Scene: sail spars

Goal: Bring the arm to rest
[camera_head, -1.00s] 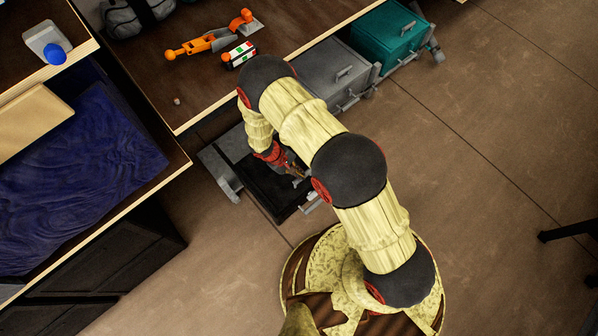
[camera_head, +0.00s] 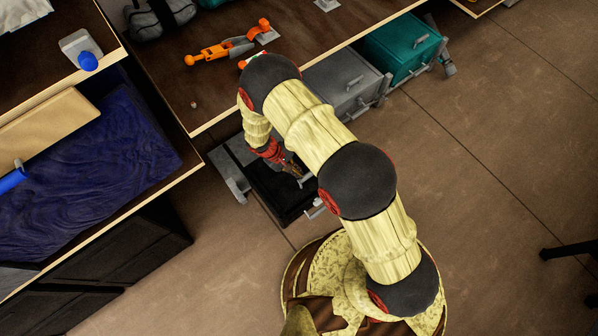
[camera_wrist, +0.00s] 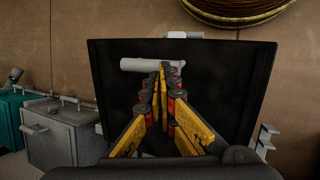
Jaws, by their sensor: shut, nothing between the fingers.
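My gripper (camera_head: 298,172) is at the end of my bent arm, low over an open black drawer (camera_head: 272,203) under the table's front edge. In the wrist view my gripper (camera_wrist: 163,68) has its yellow and black fingers closed to a point, with nothing held between them. Behind the fingertips is the drawer's dark inside (camera_wrist: 225,75). A light grey cylinder (camera_wrist: 152,64) lies just beyond the fingertips; I cannot tell whether they touch it.
A grey drawer box (camera_head: 345,84) and a teal one (camera_head: 402,48) stand to the right under the table (camera_head: 205,95). An orange tool (camera_head: 215,52) lies on the table. A blue cloth-like surface (camera_head: 85,150) is at left. The floor at right is mostly clear.

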